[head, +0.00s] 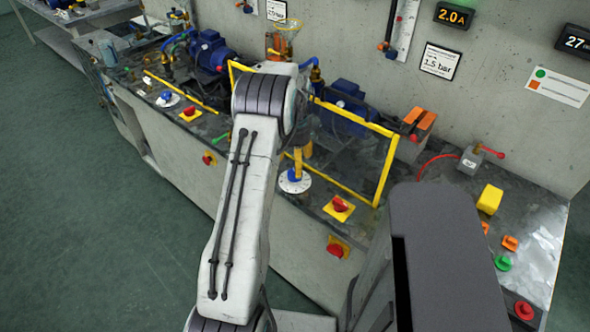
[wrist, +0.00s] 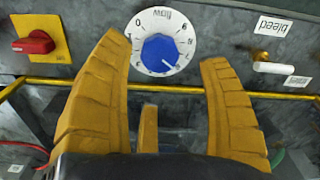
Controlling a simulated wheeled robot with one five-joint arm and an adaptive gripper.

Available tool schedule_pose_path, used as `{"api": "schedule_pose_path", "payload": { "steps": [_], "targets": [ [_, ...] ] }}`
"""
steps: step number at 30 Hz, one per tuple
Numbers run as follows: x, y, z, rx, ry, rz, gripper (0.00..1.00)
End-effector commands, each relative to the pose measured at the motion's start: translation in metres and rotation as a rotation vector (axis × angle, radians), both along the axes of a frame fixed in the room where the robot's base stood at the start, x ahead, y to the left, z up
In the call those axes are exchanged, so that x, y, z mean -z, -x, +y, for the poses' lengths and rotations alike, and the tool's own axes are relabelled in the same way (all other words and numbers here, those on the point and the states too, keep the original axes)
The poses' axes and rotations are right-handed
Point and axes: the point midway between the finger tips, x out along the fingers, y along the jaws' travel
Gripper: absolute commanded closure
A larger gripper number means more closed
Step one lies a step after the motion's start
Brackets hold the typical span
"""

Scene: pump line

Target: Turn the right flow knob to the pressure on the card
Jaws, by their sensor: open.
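The right flow knob (wrist: 160,52) is blue, on a round white dial with numbers (wrist: 160,24), in the upper middle of the wrist view. A small white mark on the knob points toward its lower right. In the head view the right knob (head: 293,175) is partly covered by my gripper (head: 299,163). In the wrist view my gripper (wrist: 164,50) is open and empty, its yellow fingers reaching toward the knob from either side. Contact cannot be told. The card (head: 440,62) on the wall appears to read 1.5 bar.
A yellow rail (head: 350,115) frames the pump behind the knob; a rail (wrist: 260,95) also crosses behind my fingers. A red switch (wrist: 33,43) and a white bleed handle (wrist: 275,67) flank the dial. Another blue knob (head: 167,97) sits further left on the bench.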

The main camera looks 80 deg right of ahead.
Motion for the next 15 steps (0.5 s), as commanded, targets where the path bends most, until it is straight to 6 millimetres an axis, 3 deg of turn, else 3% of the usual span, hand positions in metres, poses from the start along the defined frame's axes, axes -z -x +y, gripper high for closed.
{"api": "schedule_pose_path", "payload": {
  "steps": [6,15],
  "targets": [
    [-0.037,0.0,-0.001,0.0,0.003,0.0,0.31],
    [-0.065,0.0,0.0,0.0,0.0,0.0,0.31]
  ]
}}
